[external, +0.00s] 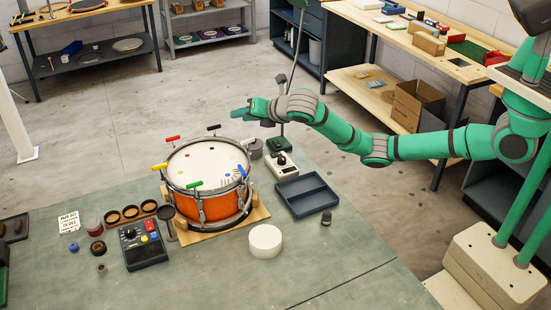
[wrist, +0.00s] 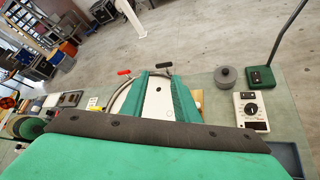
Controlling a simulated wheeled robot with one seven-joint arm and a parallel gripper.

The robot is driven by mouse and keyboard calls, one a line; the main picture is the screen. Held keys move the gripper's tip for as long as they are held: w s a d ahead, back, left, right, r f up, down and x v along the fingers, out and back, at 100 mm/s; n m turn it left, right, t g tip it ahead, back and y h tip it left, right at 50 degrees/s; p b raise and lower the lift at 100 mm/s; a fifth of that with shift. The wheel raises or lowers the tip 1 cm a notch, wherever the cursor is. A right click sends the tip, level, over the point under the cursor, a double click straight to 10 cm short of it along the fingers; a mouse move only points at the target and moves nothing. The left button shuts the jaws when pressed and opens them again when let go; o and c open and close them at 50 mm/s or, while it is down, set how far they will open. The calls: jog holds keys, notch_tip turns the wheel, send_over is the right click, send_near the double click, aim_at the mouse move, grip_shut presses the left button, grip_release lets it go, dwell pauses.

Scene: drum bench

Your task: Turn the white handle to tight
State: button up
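The orange drum (external: 200,206) lies in a wooden cradle on the bench, head up, with coloured handles around its rim. The white handle (external: 247,142) is at the drum's right-rear edge in the external view, small and pale. In the wrist view I cannot make it out; my right finger covers part of that side of the drum head (wrist: 157,104). My gripper (external: 240,113) is above and behind the drum's right side, apart from the handle. In the wrist view my gripper (wrist: 159,82) shows two green fingers spread with nothing between them.
Other handles on the rim are red (external: 172,138), black (external: 214,127), yellow (external: 160,166), green (external: 194,184) and blue (external: 242,171). A grey round weight (wrist: 226,76), a white meter (wrist: 251,111) and a dark tray (external: 306,195) stand to the right. A white roll (external: 265,241) sits in front.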

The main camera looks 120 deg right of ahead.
jog(key=s+d+r+m+t+y, duration=0.2)
jog(key=s+r+m+t+y, duration=0.55)
jog(key=m+t+y, duration=0.6)
send_near(241, 143)
jog(key=shift+m+h, duration=0.35)
jog(key=shift+m, duration=0.1)
jog(key=w, duration=0.7)
jog(key=w+a, duration=0.1)
jog(key=w, duration=0.3)
jog(key=shift+w, duration=0.1)
jog(key=shift+r, duration=0.1)
jog(key=shift+c, duration=0.7)
grip_shut()
